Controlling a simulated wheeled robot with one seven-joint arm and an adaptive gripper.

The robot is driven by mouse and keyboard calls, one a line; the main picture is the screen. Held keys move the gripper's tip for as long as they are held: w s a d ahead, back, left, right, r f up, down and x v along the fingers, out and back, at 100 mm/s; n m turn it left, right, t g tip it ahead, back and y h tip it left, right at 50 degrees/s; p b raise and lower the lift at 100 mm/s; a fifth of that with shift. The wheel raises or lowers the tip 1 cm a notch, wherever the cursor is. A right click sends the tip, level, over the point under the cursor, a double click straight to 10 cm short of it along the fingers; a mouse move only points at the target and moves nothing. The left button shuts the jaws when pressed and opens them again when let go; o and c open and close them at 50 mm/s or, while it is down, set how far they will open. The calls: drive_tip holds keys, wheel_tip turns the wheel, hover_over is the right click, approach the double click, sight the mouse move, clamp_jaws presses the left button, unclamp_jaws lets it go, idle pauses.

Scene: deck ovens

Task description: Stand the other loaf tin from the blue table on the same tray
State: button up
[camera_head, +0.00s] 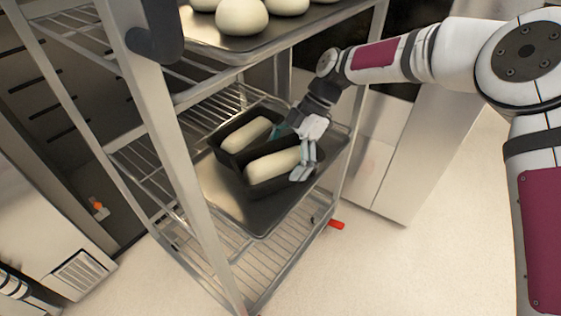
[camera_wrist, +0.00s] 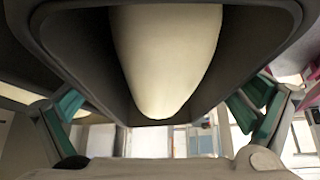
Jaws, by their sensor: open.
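Two dark loaf tins with pale dough stand upright side by side on a metal tray (camera_head: 257,219) on a middle level of the rack. The farther tin (camera_head: 224,155) is at the back left, and the nearer tin (camera_head: 247,189) is at the front right. My gripper (camera_head: 292,150) is at the right end of the nearer tin, its fingers spread at either side of that end. In the wrist view a tin (camera_wrist: 230,68) with dough (camera_wrist: 165,60) fills the top, between my open teal-padded fingers. Whether the pads touch it I cannot tell. The blue table is not in view.
A rack post (camera_head: 182,175) rises in front of the tray. An upper tray (camera_head: 290,32) with several round dough pieces sits above my gripper. Wire shelves (camera_head: 215,262) lie below. The tray's front part is bare, and the floor (camera_head: 400,265) at right is clear.

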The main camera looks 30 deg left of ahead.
drive_tip(key=p+v, duration=0.1)
drive_tip(key=v, duration=0.5)
idle(0.4)
